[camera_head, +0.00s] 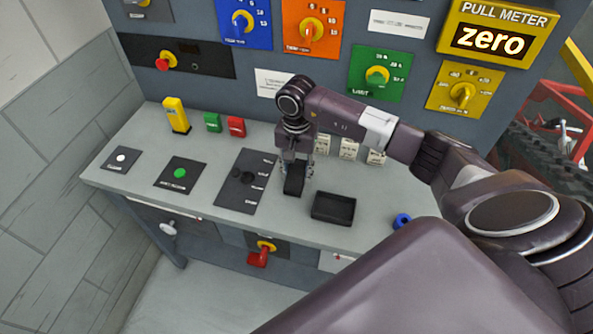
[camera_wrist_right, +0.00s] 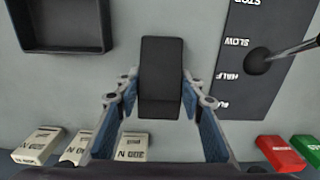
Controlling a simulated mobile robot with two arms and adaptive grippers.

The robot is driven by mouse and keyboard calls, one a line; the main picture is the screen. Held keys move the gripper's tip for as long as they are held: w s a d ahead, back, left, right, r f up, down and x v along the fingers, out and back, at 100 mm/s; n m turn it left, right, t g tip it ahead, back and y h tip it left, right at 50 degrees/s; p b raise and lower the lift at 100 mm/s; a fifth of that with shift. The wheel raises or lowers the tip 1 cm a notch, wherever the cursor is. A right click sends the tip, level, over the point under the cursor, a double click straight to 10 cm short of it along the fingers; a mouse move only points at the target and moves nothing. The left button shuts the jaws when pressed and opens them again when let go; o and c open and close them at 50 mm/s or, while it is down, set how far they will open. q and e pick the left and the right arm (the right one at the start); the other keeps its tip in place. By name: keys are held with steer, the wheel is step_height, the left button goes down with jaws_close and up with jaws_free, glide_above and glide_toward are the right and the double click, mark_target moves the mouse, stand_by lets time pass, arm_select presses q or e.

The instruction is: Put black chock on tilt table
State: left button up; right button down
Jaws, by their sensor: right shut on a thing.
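The black chock (camera_head: 294,183) is a dark block at the grey console's middle, just left of a black tray. My right gripper (camera_head: 297,166) reaches down over it and is shut on it. In the right wrist view the chock (camera_wrist_right: 161,65) stands out between the two fingers of the right gripper (camera_wrist_right: 161,88). I cannot tell whether the chock touches the console top. No tilt table can be made out in these views. My left gripper is not in view.
The empty black tray (camera_head: 333,208) lies close to the right of the chock. The lever plate (camera_head: 244,186) lies close to its left. Small cream boxes (camera_head: 348,148) stand behind. A blue ring (camera_head: 402,221), red block (camera_head: 236,127) and green block (camera_head: 212,122) are also on the console.

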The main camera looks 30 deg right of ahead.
steer(key=c, duration=1.3)
jaws_free()
